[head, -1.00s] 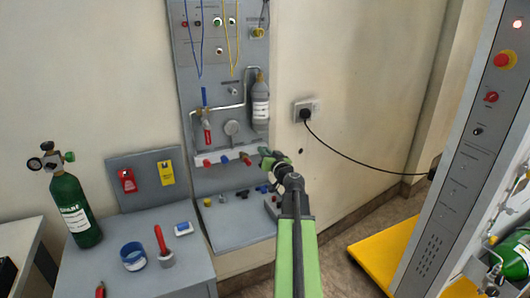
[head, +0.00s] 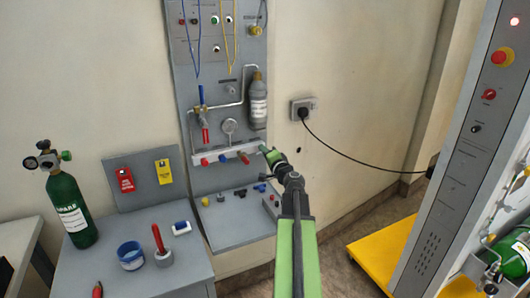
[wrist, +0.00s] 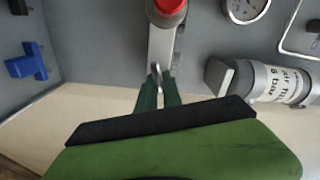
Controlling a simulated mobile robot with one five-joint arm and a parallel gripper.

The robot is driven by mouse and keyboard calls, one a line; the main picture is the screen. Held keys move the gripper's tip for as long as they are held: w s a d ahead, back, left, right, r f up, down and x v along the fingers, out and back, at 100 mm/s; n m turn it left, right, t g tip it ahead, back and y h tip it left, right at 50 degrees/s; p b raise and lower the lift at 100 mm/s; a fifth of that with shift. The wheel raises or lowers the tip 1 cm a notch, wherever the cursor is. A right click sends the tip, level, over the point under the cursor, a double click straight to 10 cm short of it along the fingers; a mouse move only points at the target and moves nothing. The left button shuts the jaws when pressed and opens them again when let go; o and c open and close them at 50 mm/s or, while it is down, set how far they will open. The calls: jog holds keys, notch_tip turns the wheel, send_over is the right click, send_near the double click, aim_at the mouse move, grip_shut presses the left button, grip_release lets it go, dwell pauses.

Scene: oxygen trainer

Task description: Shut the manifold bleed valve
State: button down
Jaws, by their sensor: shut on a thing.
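The manifold (head: 230,150) is a pale horizontal bar low on the grey wall panel, with red knobs along it. In the wrist view the manifold (wrist: 161,48) runs up the picture, with a red knob (wrist: 170,5) at the top. A small shiny metal handle (wrist: 154,71) at its near end appears to be the bleed valve. My gripper (wrist: 157,88) has its dark green fingers shut on this handle. In the head view my gripper (head: 266,150) is at the manifold's right end and hides the handle.
A round gauge (head: 229,127) and a grey bottle (head: 258,99) are close above the manifold. A grey shelf (head: 235,222) with small fittings juts out below. A wall socket (head: 303,110) with a black cable is to the right. A tall grey cabinet (head: 463,150) stands further right.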

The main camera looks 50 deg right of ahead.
jog(key=m, duration=0.6)
jog(key=shift+s+f+b, duration=0.1)
jog(key=shift+f+b, duration=0.2)
jog(key=shift+f, duration=0.1)
jog(key=m, duration=0.5)
jog(key=shift+f+m, duration=0.25)
jog(key=shift+m, duration=0.15)
jog(key=m, duration=0.5)
jog(key=shift+a+f+b, duration=0.1)
jog(key=shift+a+b, duration=0.15)
jog(key=shift+b, duration=0.1)
jog(key=shift+w+a+m, duration=0.1)
jog(key=shift+m, duration=1.15)
jog(key=shift+w+a+m, duration=0.1)
jog(key=shift+m, duration=1.15)
jog(key=c, duration=1.5)
grip_release()
